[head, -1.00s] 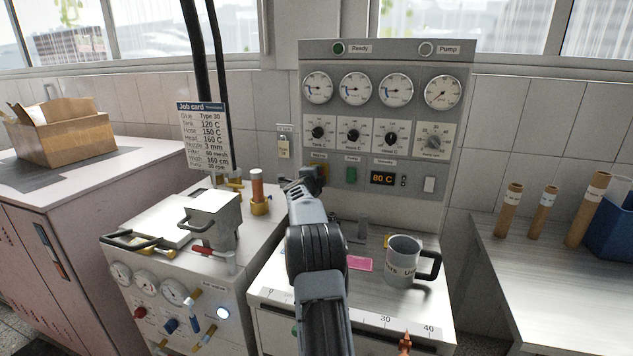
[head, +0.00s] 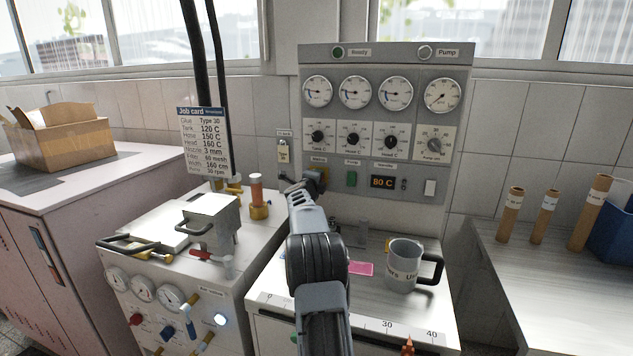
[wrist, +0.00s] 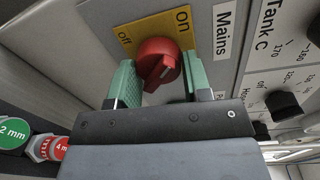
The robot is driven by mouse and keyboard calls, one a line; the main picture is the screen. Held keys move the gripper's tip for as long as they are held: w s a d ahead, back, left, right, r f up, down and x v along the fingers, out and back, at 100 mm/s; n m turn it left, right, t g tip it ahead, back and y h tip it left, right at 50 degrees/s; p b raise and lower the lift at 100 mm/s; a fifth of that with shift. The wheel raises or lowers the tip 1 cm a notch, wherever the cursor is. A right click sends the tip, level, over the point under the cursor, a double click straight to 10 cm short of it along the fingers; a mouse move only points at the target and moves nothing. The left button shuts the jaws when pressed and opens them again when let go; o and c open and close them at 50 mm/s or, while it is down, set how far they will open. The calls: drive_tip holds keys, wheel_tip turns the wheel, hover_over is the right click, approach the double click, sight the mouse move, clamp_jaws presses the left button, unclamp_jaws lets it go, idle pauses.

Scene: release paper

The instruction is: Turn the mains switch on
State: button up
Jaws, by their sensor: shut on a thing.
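The mains switch is a red rotary knob (wrist: 158,62) on a yellow plate (wrist: 128,36) marked "off" at the left and "On" at the upper right. A "Mains" label (wrist: 224,32) is beside the plate. In the wrist view my gripper (wrist: 158,66) has its green fingers on either side of the knob and is shut on it. A short pale mark shows on the knob; I cannot tell exactly which word it points to. In the head view my gripper (head: 308,187) is at the panel's lower left and hides the knob.
The grey control panel (head: 455,60) has gauges, dials and an "80 C" display (head: 382,182). A mug (head: 402,268) stands on the bench below. A glue tank (head: 212,222) is at left. Cardboard tubes (head: 548,215) stand at right.

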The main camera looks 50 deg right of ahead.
drive_tip(key=o, duration=0.9)
drive_tip(key=shift+o, duration=0.2)
drive_tip(key=shift+a, duration=0.1)
drive_tip(key=f+b+v, duration=0.1)
drive_tip(key=b+v, duration=0.2)
drive_tip(key=v, duration=1)
drive_tip(key=shift+s+a+r, duration=0.2)
drive_tip(key=shift+s+r, duration=0.05)
drive_tip(key=shift+r, duration=0.3)
